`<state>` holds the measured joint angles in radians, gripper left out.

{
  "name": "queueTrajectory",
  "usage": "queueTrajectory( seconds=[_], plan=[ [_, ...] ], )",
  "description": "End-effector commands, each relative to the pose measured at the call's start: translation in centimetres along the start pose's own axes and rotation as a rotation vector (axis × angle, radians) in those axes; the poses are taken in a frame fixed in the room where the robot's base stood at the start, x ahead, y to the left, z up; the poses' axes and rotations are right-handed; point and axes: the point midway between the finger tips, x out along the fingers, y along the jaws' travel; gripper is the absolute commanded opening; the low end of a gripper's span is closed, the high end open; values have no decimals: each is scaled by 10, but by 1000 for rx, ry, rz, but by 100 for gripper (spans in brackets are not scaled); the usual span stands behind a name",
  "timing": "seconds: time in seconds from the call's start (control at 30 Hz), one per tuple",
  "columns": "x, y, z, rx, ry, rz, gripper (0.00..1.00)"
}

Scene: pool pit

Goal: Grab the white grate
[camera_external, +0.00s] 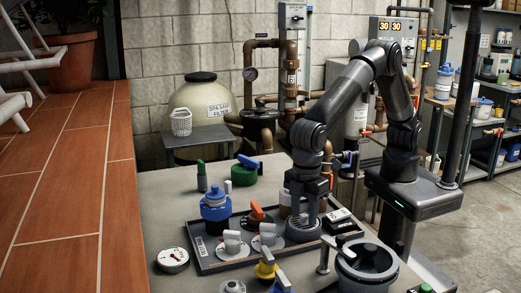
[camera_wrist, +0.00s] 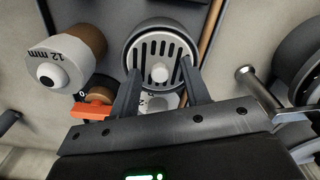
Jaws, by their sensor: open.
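The white grate (camera_wrist: 150,47) is a round pale disc with dark slots and a small raised knob in its middle, set in a dark ring. In the external view the round grate (camera_external: 303,236) lies on the tray's right part, directly below my gripper (camera_external: 304,210), which partly covers it. In the wrist view my gripper (camera_wrist: 160,78) is open, with one finger on each side of the grate's lower part and nothing held. I cannot tell whether the fingers touch it.
The dark tray (camera_external: 232,264) also holds a blue-topped container (camera_external: 215,205) and white fittings. In the wrist view a white "12 mm" fitting (camera_wrist: 62,60) and an orange-handled valve (camera_wrist: 92,110) lie left of the grate. A dark pot-like housing (camera_external: 367,262) stands at the right.

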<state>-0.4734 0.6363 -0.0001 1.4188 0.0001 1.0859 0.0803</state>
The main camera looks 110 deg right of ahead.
Motion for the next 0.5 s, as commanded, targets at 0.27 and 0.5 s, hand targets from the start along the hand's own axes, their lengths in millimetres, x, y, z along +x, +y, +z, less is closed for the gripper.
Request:
queueTrajectory(
  seconds=[0.27, 0.5],
  plan=[
    [0, 0, 0, 0, 0, 0, 31],
    [0, 0, 0, 0, 0, 0, 12]
  ],
)
